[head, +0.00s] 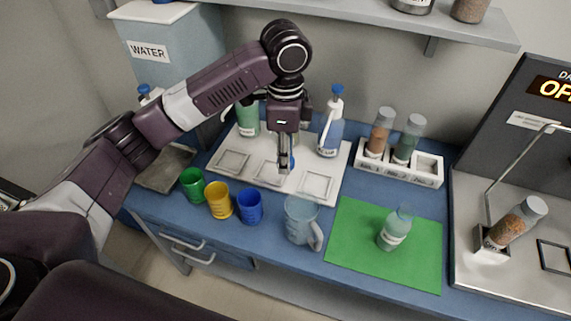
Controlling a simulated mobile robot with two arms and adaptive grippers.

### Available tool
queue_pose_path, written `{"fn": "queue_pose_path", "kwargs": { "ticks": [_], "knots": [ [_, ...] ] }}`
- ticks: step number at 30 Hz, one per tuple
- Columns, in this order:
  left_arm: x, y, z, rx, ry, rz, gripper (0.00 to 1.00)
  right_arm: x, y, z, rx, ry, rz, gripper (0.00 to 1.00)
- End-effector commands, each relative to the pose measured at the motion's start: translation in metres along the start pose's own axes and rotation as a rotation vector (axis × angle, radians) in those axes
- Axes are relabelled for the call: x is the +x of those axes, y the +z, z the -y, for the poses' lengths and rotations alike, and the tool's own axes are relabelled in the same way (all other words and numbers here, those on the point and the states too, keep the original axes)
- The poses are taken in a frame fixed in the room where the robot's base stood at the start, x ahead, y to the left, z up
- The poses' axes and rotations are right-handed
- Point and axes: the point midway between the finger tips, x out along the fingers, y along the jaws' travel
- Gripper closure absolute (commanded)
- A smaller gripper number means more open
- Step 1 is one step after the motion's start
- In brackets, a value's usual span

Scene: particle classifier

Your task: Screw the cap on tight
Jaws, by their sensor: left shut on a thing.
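My left gripper (285,169) points down over the white tray (325,187) at the back of the bench. Its fingers are shut on a small blue piece that looks like the cap (291,162), mostly hidden by the fingers. I cannot tell whether the cap still touches the tray. A pale blue-green bottle (393,233) with a white label stands on the green mat (350,244), right of and nearer than the gripper. Its top shows no cap. My right gripper is not in view.
A clear jug (300,222) stands left of the mat. Green (192,185), yellow (218,201) and blue (249,206) cups line the front edge. A blue wash bottle (331,132) stands on the tray. A white rack (413,171) with jars is behind the mat.

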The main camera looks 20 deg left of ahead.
Motion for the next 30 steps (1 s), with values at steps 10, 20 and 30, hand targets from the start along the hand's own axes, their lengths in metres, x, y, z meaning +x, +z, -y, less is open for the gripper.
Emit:
{"fn": "queue_pose_path", "kwargs": {
  "ticks": [10, 20, 30],
  "knots": [
    [-0.001, 0.000, 0.000, 0.000, 0.000, 0.000, 0.79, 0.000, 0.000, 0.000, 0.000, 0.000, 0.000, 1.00],
    [-0.004, 0.008, -0.012, -0.164, -0.008, -0.006, 0.79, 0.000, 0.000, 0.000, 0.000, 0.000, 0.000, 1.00],
    [-0.011, 0.033, -0.058, -0.708, -0.013, -0.019, 0.79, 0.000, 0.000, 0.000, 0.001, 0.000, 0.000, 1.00]
  ]
}}
